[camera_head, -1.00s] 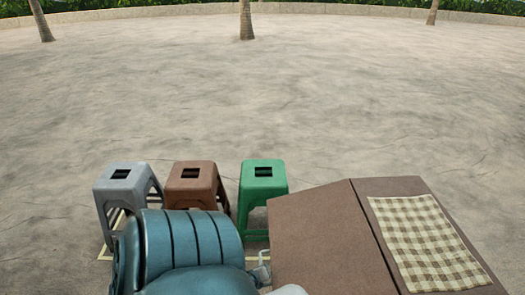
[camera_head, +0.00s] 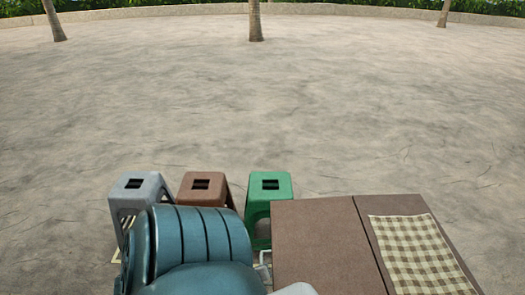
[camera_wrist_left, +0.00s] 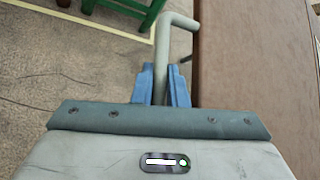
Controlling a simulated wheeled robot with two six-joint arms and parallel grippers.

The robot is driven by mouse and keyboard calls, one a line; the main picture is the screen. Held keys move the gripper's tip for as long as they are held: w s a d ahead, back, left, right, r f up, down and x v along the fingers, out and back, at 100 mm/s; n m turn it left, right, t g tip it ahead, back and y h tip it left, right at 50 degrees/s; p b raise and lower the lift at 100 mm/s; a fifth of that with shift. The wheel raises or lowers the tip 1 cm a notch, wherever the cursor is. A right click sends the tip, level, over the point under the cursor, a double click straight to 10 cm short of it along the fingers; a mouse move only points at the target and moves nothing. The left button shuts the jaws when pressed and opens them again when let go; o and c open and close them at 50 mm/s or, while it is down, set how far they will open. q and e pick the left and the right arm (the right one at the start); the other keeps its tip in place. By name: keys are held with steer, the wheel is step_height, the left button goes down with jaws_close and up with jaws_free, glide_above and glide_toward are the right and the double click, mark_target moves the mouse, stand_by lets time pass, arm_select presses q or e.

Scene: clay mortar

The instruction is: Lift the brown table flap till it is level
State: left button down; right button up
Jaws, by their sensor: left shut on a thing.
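The brown table flap (camera_head: 318,240) is the left panel of a brown table, joined along a seam to the fixed top (camera_head: 388,207). It looks about level with that top, and its far edge runs nearly in line with the top's far edge. A bent grey handle (camera_head: 264,264) stands at the flap's left edge. In the left wrist view my left gripper (camera_wrist_left: 161,88) has its blue fingers shut around the handle (camera_wrist_left: 163,50), beside the brown flap (camera_wrist_left: 250,75). In the head view my blue arm hides this gripper. My right gripper is in neither view.
Grey (camera_head: 139,187), brown (camera_head: 204,184) and green (camera_head: 270,187) stools stand just left of the flap, behind my arm. A checked cloth (camera_head: 420,250) lies on the fixed top. The paved ground beyond is open, with several tree trunks far back.

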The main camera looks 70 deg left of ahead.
arm_select(q)
steer(key=shift+s+r+p, duration=0.1)
steer(key=shift+r+p, duration=0.9)
steer(key=shift+r, duration=0.45)
steer(key=c, duration=1.5)
jaws_free()
steer(key=shift+o, duration=0.2)
steer(key=v, duration=1)
steer(key=shift+s+d+r+b, duration=0.2)
steer(key=shift+r+b, duration=0.05)
steer(key=shift+b, duration=0.1)
